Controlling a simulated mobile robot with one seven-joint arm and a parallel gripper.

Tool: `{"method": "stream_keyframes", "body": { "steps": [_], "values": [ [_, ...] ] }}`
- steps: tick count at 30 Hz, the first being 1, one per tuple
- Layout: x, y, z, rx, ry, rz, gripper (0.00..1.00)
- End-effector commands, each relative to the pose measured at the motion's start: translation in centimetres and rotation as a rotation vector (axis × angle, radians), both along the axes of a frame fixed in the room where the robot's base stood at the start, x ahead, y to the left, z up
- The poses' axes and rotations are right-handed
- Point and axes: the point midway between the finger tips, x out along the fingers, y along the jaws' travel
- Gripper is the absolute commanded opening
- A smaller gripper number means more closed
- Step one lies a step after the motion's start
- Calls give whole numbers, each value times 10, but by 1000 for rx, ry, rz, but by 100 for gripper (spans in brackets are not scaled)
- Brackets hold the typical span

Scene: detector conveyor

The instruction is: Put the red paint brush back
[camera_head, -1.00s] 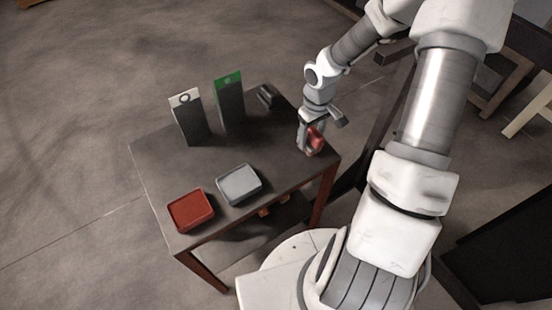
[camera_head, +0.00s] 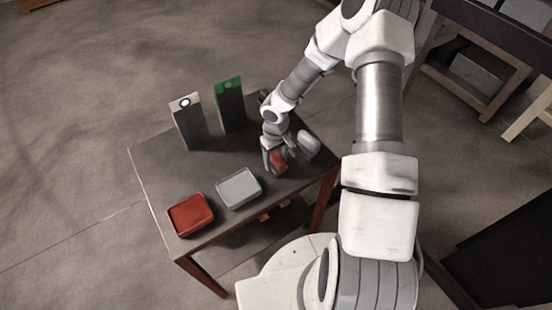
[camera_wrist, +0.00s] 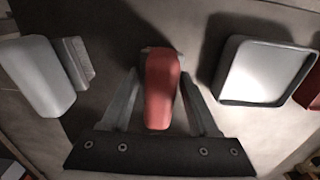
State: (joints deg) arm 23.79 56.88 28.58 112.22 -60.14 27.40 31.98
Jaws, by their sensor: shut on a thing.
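The red paint brush (camera_head: 278,160) is held in my gripper (camera_head: 275,166) over the right part of the table. In the wrist view the brush's red handle (camera_wrist: 160,92) lies between the two fingers of my gripper (camera_wrist: 160,76); its far end is dark and hard to make out. The gap between brush and table is hard to judge. A red tray (camera_head: 190,231) stands at the table's front left, and a grey tray (camera_head: 238,203) is between it and my gripper. Both trays look empty. In the wrist view the grey tray (camera_wrist: 228,96) is to the right of the brush.
A grey brush-like thing (camera_wrist: 38,75) with a ribbed end is to the left in the wrist view. Two dark upright boxes, one white-topped (camera_head: 189,125) and one green-topped (camera_head: 229,105), stand at the back of the table (camera_head: 160,165). The table's middle is clear.

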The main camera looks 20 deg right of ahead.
Motion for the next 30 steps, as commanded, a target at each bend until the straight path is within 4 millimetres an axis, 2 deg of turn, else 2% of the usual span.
{"method": "stream_keyframes", "body": {
  "steps": [8, 9, 13, 24, 26, 30],
  "values": [
    [0, 0, -2, -1, -1, 0, 16],
    [0, 0, -1, 0, 0, 0, 68],
    [0, 0, -1, 0, 0, 0, 91],
    [0, 0, 3, -1, -1, 0, 91],
    [1, -1, 9, -1, -3, -1, 91],
    [1, -1, 32, -2, -5, -1, 91]
  ]
}}
